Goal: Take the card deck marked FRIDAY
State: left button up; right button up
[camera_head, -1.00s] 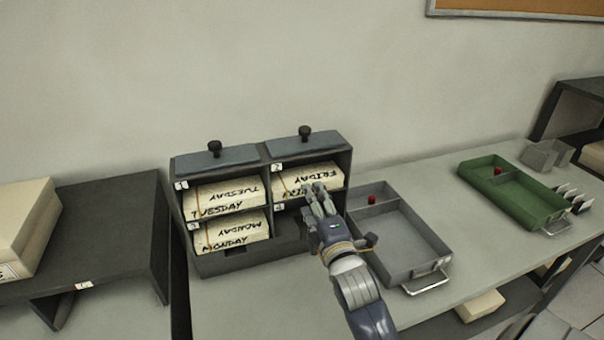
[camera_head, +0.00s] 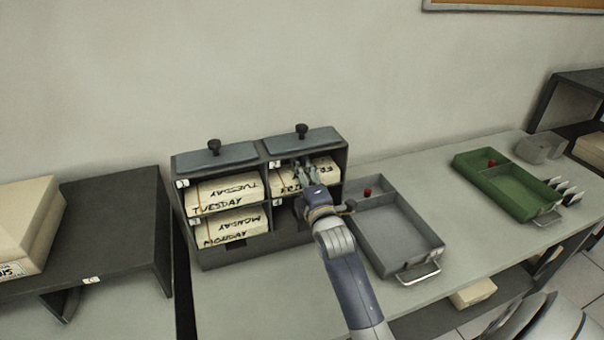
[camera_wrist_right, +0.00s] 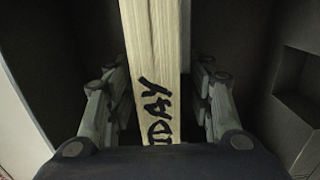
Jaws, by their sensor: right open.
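The FRIDAY deck (camera_head: 327,172) is a cream card block with black lettering in the upper right compartment of the grey rack (camera_head: 240,258). My right gripper (camera_head: 303,170) is in front of that compartment and hides part of the lettering. In the right wrist view the FRIDAY deck (camera_wrist_right: 153,60) stands between the open fingers of my right gripper (camera_wrist_right: 155,95), with "DAY" readable. Whether the fingers touch it I cannot tell. The TUESDAY deck (camera_head: 225,193) is in the upper left compartment and the MONDAY deck (camera_head: 230,231) below it. My left gripper is not in view.
A grey tray (camera_head: 412,245) with a red knob stands right of the rack, close to my right arm. A green tray (camera_head: 515,192) is further right. Bare table lies in front of the rack.

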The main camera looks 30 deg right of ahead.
grip_shut()
jog(key=shift+r, duration=0.15)
